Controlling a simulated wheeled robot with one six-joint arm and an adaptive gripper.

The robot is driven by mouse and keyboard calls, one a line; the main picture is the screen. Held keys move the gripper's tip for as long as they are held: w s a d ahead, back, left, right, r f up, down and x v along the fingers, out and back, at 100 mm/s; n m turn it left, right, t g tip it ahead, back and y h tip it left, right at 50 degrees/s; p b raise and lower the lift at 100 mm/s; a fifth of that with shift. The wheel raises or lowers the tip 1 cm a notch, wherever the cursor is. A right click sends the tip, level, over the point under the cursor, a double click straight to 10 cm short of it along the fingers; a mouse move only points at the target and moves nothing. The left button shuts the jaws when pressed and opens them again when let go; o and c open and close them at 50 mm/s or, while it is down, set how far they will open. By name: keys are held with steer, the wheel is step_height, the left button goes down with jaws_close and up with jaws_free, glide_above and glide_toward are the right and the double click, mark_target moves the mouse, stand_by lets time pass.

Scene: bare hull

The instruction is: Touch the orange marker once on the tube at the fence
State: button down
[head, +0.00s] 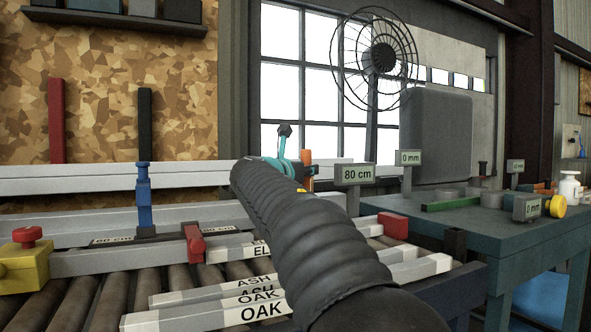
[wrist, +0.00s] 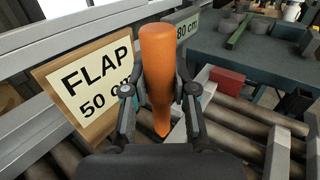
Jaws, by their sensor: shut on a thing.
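My gripper (wrist: 160,90) is shut on the orange marker (wrist: 158,65), one finger on each side of it. The marker's narrow tip points down in the wrist view, over a pale surface between the rollers and the rail. I cannot tell whether the tip touches anything. In the head view my arm hides most of the gripper; a bit of the orange marker (head: 308,172) shows beyond it. The fence is a long grey rail (head: 70,180) behind the roller bed. I cannot make out a tube for sure.
A FLAP 50 cm sign (wrist: 88,88) stands close left of the gripper. An 80 cm sign (head: 355,174) stands behind it. Labelled wood bars (head: 205,319) lie on the rollers (head: 82,300). A red block (head: 393,225) sits right of my arm; a teal bench (head: 460,222) stands further right.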

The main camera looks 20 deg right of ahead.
steer(key=shift+w+f, duration=0.1)
step_height(320, 180, down, 6)
steer(key=b, duration=0.6)
steer(key=shift+f+b, duration=0.45)
stand_by(1.7)
step_height(320, 180, up, 7)
steer(key=p, duration=0.7)
steer(key=shift+r+p, duration=0.1)
steer(key=shift+p, duration=0.2)
stand_by(0.5)
